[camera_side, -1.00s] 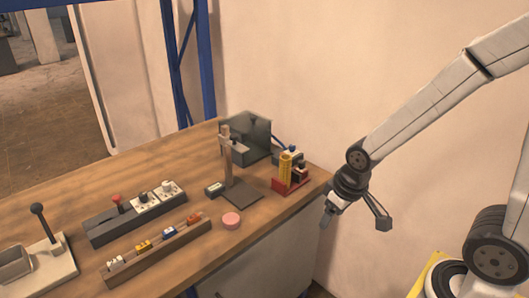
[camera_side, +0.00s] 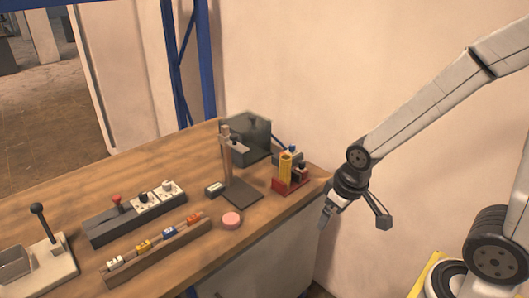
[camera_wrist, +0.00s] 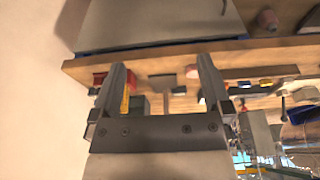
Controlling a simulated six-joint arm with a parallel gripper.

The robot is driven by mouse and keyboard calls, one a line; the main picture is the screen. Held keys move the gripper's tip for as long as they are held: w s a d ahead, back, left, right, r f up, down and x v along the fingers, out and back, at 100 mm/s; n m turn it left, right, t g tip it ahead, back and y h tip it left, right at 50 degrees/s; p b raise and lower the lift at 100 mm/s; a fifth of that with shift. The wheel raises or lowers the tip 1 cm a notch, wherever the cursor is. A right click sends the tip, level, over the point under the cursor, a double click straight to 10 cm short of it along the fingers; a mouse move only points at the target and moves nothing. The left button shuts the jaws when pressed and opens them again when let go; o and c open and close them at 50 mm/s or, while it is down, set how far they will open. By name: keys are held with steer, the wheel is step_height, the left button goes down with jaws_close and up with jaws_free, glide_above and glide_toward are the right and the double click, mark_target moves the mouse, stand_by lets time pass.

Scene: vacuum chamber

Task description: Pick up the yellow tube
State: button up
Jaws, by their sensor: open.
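The yellow tube (camera_side: 286,168) stands upright in a red holder (camera_side: 291,184) near the right end of the wooden bench. In the wrist view a strip of the yellow tube (camera_wrist: 125,101) shows just beside my left finger, which hides part of it. My gripper (camera_side: 325,222) is open and empty. It hangs in the air to the right of the bench end, below and to the right of the tube, and is apart from it. In the wrist view the open fingers of my gripper (camera_wrist: 162,68) point towards the bench edge.
A stand with a dark base plate (camera_side: 242,194) and a dark box (camera_side: 246,140) are left of the holder. A pink disc (camera_side: 231,220), a rack (camera_side: 157,252) with several coloured pieces and a switch panel (camera_side: 136,212) lie further left. The bench edge (camera_side: 322,190) is near my gripper.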

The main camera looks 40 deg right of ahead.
steer(key=shift+w+v, duration=0.5)
steer(key=shift+v, duration=1.75)
steer(key=w+d+m+y, duration=0.3)
steer(key=w+m+y, duration=0.2)
steer(key=w+m, duration=0.35)
steer(key=w+d+m+y, duration=0.3)
steer(key=w+m+y, duration=0.2)
steer(key=w+m, duration=0.35)
steer(key=w+d+m+t+y, duration=0.2)
steer(key=w+d+m+t, duration=0.25)
steer(key=d, duration=0.25)
steer(key=w+d+m+t+y, duration=0.2)
steer(key=w+d+m+t, duration=0.1)
steer(key=d+m+t, duration=0.3)
steer(key=n+g, duration=0.2)
glide_toward(285, 172)
steer(key=w+a+r, duration=0.2)
steer(key=w+r, duration=0.1)
steer(key=w, duration=0.1)
steer(key=shift+s+d+r+m+t, duration=0.15)
steer(key=shift+s+r+m+t, duration=0.05)
steer(key=shift+s+m+t, duration=0.05)
steer(key=shift+w, duration=0.1)
steer(key=shift+x, duration=1.25)
